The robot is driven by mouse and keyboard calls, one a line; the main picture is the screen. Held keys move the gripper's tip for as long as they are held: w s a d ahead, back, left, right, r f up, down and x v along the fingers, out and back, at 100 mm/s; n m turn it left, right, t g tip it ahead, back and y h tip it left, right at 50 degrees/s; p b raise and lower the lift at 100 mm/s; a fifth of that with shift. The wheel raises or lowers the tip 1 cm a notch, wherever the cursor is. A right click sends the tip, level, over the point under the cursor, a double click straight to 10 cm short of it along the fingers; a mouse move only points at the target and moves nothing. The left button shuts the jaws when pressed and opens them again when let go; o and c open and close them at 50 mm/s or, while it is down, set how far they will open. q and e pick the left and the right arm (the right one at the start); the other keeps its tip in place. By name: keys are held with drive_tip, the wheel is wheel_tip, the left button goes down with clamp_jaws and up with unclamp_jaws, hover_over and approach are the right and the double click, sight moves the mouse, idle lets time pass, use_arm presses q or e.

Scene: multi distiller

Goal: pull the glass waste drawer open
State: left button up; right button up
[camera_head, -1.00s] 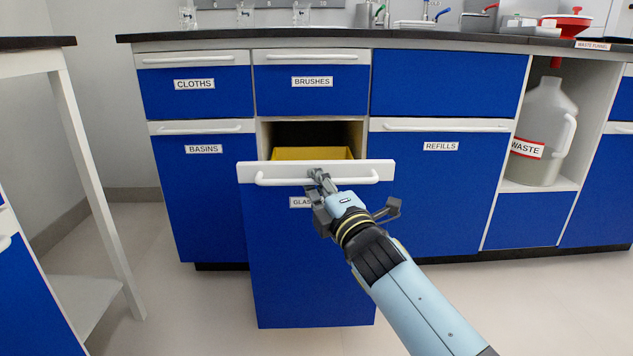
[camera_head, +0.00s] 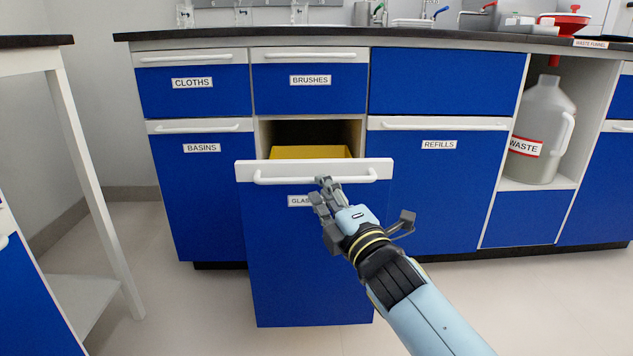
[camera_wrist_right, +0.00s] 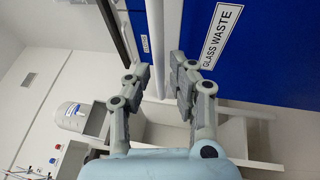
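The glass waste drawer (camera_head: 310,275) is a tall blue front with a white top rail, standing out from the cabinet. Its white bar handle (camera_head: 280,180) runs along the rail. A yellow bin (camera_head: 310,152) shows inside, behind the front. My right gripper (camera_head: 322,190) is just in front of and slightly below the handle, partly covering the label. In the right wrist view its two fingers (camera_wrist_right: 158,85) are spread apart, with the white handle bar (camera_wrist_right: 154,40) seen between them, not clamped. The label (camera_wrist_right: 221,36) shows beside them. My left gripper is not in view.
Closed fronts marked cloths (camera_head: 192,83), brushes (camera_head: 310,80), basins (camera_head: 202,148) and refills (camera_head: 438,145) surround the drawer. A waste jug (camera_head: 543,125) stands in an open bay at right. A white-legged table (camera_head: 90,190) is at left. The floor before the drawer is clear.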

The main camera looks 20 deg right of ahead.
drive_tip(key=a+v, duration=0.1)
drive_tip(key=v, duration=0.6)
drive_tip(key=shift+s+d, duration=0.45)
drive_tip(key=shift+d, duration=0.1)
